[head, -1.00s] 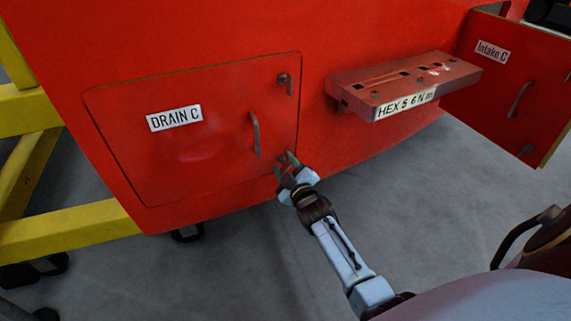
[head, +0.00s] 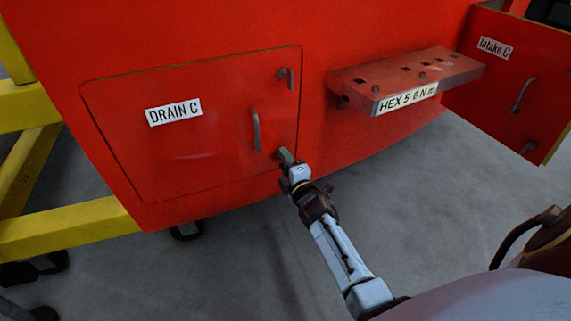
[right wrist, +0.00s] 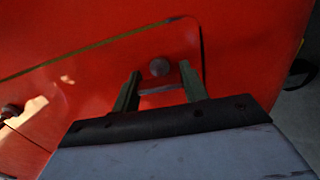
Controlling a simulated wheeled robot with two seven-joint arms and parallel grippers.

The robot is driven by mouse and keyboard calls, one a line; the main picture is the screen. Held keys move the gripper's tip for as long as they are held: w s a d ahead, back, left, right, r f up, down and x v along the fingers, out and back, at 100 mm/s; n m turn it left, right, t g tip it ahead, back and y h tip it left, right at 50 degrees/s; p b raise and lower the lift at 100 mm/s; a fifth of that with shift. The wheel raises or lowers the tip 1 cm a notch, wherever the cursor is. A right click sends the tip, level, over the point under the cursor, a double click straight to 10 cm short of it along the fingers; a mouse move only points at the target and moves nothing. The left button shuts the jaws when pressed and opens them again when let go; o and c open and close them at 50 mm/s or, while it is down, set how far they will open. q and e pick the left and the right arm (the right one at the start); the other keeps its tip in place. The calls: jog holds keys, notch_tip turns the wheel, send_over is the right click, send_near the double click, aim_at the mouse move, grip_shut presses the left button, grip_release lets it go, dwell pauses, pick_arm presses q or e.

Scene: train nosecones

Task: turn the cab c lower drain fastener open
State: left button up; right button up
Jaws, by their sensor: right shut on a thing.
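The red drain door (head: 200,100), labelled DRAIN C, lies flush in the red nosecone. Its lower fastener sits at the lower right corner of the door, mostly hidden behind my right gripper (head: 287,158) in the head view. In the right wrist view, the round grey head of the lower fastener (right wrist: 160,68) shows just beyond the fingertips. The green fingers of my right gripper (right wrist: 160,88) stand on either side of the fastener, shut on it. The upper drain fastener (head: 287,75) sits at the door's upper right. My left gripper is out of view.
A curved door handle (head: 256,130) stands out just left of and above my right gripper. A red tool shelf (head: 405,85) labelled HEX juts out at upper right. The intake door (head: 515,85) hangs open at far right. A yellow frame (head: 60,232) stands at left.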

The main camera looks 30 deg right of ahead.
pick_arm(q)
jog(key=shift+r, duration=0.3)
pick_arm(e)
jog(key=shift+n, duration=0.3)
jog(key=o, duration=1)
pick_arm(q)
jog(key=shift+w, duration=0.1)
pick_arm(e)
jog(key=shift+s, duration=0.25)
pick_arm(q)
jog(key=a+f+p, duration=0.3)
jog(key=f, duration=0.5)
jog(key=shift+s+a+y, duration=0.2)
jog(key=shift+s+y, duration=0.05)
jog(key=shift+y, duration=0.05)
pick_arm(e)
jog(key=s, duration=0.4)
jog(key=s+a, duration=0.1)
jog(key=s, duration=0.3)
jog(key=s+a, duration=0.1)
jog(key=s, duration=0.3)
jog(key=shift+s, duration=0.35)
